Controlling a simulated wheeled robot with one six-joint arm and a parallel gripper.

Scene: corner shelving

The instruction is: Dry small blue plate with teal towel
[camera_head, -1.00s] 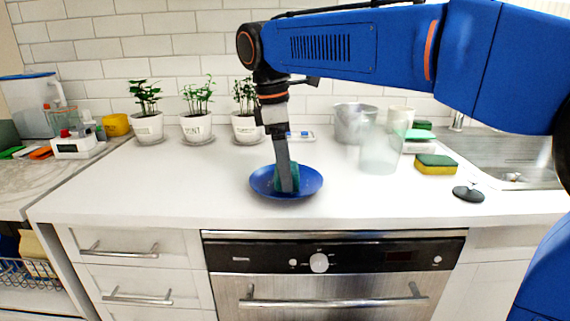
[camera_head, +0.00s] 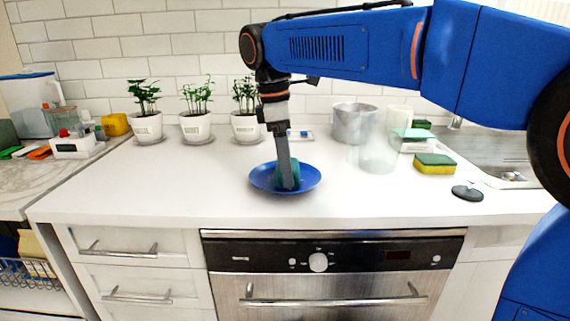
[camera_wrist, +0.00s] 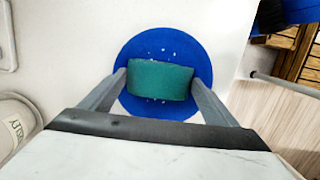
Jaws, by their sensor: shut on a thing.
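The small blue plate (camera_head: 262,180) lies on the white counter above the oven front. My gripper (camera_head: 287,183) points down over the plate and is shut on the teal towel (camera_head: 296,173). In the wrist view the towel (camera_wrist: 160,79) is a folded teal bundle between my two fingers (camera_wrist: 162,80), over the middle of the plate (camera_wrist: 160,47). Several small pale droplets show on the plate around the towel. Whether the towel presses on the plate is hard to tell.
Three potted plants (camera_head: 198,127) stand at the back left by the tiled wall. A metal pot (camera_head: 350,124), a clear glass container (camera_head: 377,150), a green and yellow sponge (camera_head: 435,165) and a black object (camera_head: 467,193) are to the right, before the sink (camera_head: 500,152). Counter left of the plate is clear.

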